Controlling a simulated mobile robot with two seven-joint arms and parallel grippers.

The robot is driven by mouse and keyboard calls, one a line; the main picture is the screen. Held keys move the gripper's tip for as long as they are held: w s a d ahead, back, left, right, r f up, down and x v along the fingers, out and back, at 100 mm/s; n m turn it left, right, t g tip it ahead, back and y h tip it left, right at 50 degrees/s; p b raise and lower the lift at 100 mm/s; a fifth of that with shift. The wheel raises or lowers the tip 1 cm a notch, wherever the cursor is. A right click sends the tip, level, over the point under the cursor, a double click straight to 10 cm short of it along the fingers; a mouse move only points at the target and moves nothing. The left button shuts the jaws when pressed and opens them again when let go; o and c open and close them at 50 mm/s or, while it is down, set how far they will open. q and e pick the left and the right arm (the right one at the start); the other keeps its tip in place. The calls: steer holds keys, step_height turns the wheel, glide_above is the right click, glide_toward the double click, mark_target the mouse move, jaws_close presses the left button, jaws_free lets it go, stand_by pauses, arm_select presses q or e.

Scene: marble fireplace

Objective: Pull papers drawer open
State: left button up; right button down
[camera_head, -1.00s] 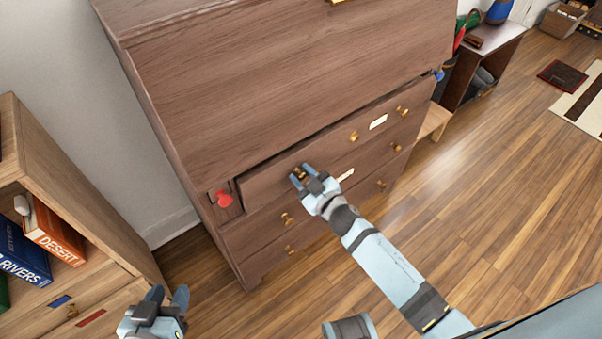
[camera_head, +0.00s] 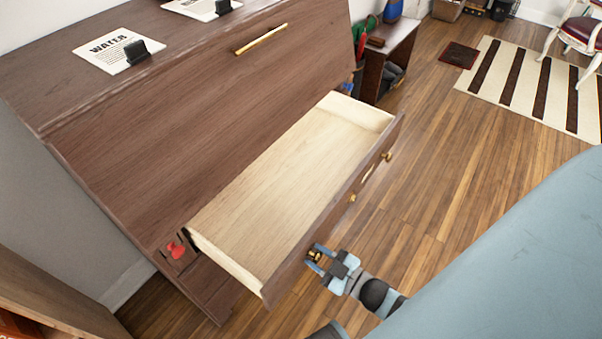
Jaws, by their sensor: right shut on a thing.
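The drawer (camera_head: 290,180) of the dark wooden desk (camera_head: 170,130) stands pulled far out. Its pale interior looks empty. Its dark front has a small pale label (camera_head: 368,173) and brass knobs (camera_head: 352,198); whether this is the papers drawer cannot be read. My right gripper (camera_head: 315,256) is shut on the brass knob at the near left end of the drawer front. The fingers partly hide that knob. My left gripper is out of view.
A red pin-like piece (camera_head: 176,250) sits left of the drawer opening. A "WATER" paper (camera_head: 112,50) lies on the desk top beside a black clip. A side table (camera_head: 390,50) stands behind the desk. A striped rug (camera_head: 530,85) and open wood floor lie right.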

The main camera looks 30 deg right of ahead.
steer(key=shift+s+d, duration=0.2)
steer(key=shift+s, duration=0.3)
steer(key=c, duration=0.8)
jaws_free()
steer(key=shift+o, duration=0.2)
steer(key=v, duration=1.3)
steer(key=shift+s+p, duration=0.4)
steer(key=shift+p, duration=0.05)
steer(key=shift+d, duration=0.1)
